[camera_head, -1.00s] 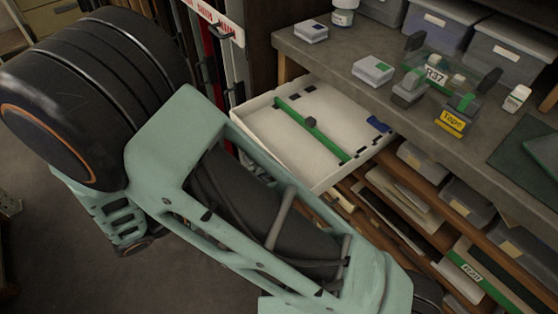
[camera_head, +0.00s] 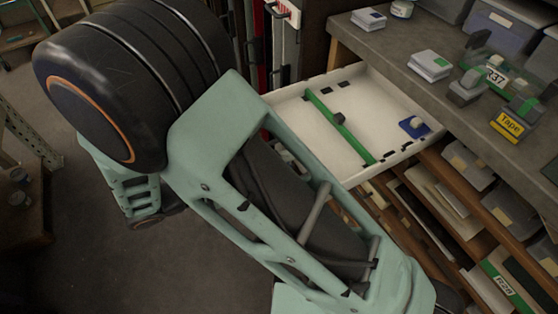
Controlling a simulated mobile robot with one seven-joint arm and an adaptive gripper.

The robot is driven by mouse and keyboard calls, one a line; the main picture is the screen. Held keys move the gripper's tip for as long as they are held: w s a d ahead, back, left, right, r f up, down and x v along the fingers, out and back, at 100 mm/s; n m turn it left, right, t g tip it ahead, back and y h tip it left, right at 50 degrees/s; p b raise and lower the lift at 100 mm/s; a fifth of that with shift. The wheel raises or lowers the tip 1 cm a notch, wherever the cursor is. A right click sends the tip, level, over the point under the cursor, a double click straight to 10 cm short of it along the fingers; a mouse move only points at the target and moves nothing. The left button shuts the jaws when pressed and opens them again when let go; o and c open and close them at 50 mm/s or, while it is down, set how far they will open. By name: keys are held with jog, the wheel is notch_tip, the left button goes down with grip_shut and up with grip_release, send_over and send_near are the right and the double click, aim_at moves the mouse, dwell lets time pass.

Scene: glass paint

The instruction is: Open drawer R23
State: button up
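A shallow white drawer (camera_head: 292,108) stands pulled out from under the grey worktop, right of my arm. A green strip (camera_head: 338,125) with a small dark knob-like piece crosses its inside. A blue item (camera_head: 414,127) lies toward its right end. I see no readable label on this drawer, so I cannot tell whether it is R23. My green arm link and black joint cover the left and lower middle of the view. They hide part of the drawer's near side. My gripper is not visible, so its contact with the drawer cannot be told.
The worktop (camera_head: 400,52) holds white boxes, a yellow tape block (camera_head: 508,125) and grey bins. Below the open drawer are shelves with grey boxes (camera_head: 468,165) and a green-labelled drawer (camera_head: 503,284), its label hard to read. A metal rack post (camera_head: 32,140) stands left. The floor between is clear.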

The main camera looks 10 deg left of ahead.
jog(key=shift+o, duration=0.8)
jog(key=v, duration=1.2)
jog(key=shift+d, duration=0.1)
